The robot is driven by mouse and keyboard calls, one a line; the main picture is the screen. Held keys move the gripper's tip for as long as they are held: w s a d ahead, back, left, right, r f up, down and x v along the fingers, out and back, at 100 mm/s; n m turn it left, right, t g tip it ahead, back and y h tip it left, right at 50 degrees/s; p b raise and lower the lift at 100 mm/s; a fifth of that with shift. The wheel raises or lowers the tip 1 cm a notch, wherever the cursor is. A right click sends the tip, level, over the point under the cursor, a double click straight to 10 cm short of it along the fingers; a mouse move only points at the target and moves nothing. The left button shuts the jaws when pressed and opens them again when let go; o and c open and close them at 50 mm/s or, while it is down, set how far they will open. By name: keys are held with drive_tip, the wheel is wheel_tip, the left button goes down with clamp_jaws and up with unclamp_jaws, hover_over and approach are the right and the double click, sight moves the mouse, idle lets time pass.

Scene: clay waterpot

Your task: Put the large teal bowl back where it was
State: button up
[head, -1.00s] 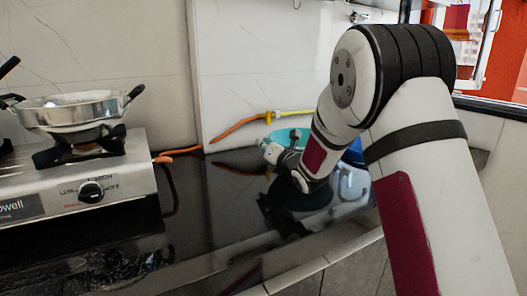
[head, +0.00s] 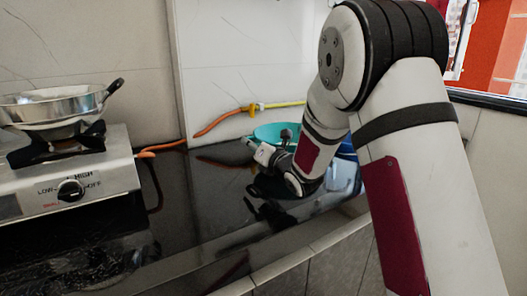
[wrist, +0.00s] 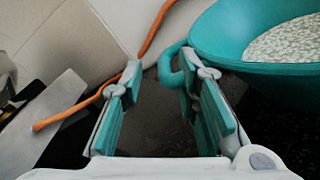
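The large teal bowl (head: 270,131) stands on the black counter by the back wall, partly hidden behind my arm in the head view. In the wrist view the bowl (wrist: 240,52) fills the upper right, with white grainy contents and a loop handle (wrist: 168,72) on its left side. My gripper (wrist: 163,88) is open, its two teal-padded fingers apart with dark counter showing between them. The handle appears between or just beyond the fingertips; I cannot tell whether it touches the right finger. In the head view my gripper's fingers are not clear beside the bowl.
A gas stove (head: 75,180) with a metal pan (head: 50,104) stands at the left. An orange hose (head: 218,122) with a yellow fitting runs along the wall behind the bowl. A blue object (head: 347,150) is partly hidden behind my arm. The counter between stove and bowl is clear.

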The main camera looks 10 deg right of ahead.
drive_tip(key=v, duration=0.8)
drive_tip(key=shift+s+p, duration=0.2)
drive_tip(key=shift+p, duration=0.1)
drive_tip(key=shift+d, duration=0.1)
drive_tip(key=s+d+r+m+g+h, duration=0.1)
drive_tip(key=s+d+m+g+h, duration=0.25)
drive_tip(key=s+m, duration=0.55)
drive_tip(key=s+d+m+g+h, duration=0.2)
drive_tip(key=s+m+g+h, duration=0.15)
drive_tip(key=s+m, duration=0.5)
drive_tip(key=s+a+f+m+g+y, duration=0.1)
drive_tip(key=s+m+g, duration=0.3)
drive_tip(key=s, duration=1.2)
drive_tip(key=s+a+f+m+g, duration=0.1)
drive_tip(key=s+a+m+g, duration=0.2)
drive_tip(key=s+m, duration=0.8)
drive_tip(key=s+g, duration=0.2)
drive_tip(key=s, duration=0.3)
drive_tip(key=shift+a+g+y, duration=0.15)
drive_tip(key=shift+g+y, duration=0.15)
drive_tip(key=shift+y, duration=0.1)
drive_tip(key=shift+m, duration=0.25)
